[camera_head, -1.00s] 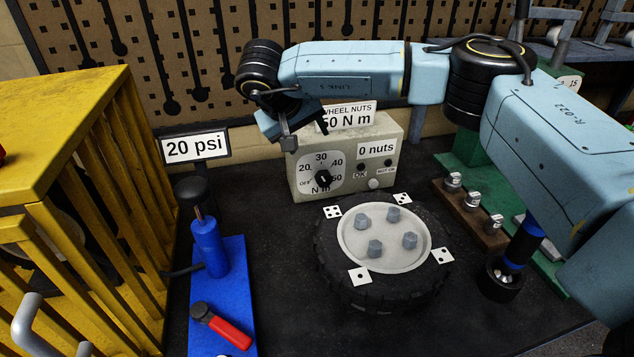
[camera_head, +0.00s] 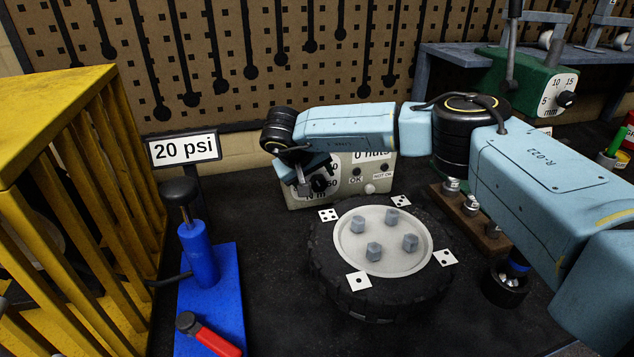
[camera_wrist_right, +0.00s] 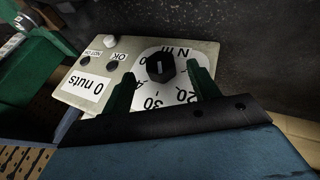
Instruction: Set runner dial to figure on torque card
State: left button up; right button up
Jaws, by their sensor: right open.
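The runner box (camera_head: 345,190) is a pale box behind the tyre, with a black dial knob (camera_head: 319,185) on its front face, partly hidden by my right gripper (camera_head: 304,182). In the right wrist view the dial knob (camera_wrist_right: 160,67) shows upside down on its white scale (camera_wrist_right: 150,88). The green fingers of my right gripper (camera_wrist_right: 161,80) are open, one to each side of the knob, with gaps visible. I cannot tell the dial's exact setting. The torque card is hidden behind my right arm now. My left gripper is not in view.
A tyre and wheel (camera_head: 382,240) with several nuts lies in front of the box. A blue pump (camera_head: 203,255) and a "20 psi" sign (camera_head: 184,148) stand left, beside a yellow cage (camera_head: 60,110). A socket rack (camera_head: 470,215) lies right.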

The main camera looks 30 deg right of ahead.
aim_at(318, 182)
jog(key=shift+x, duration=1.4)
jog(key=shift+c, duration=0.2)
jog(key=c, duration=0.9)
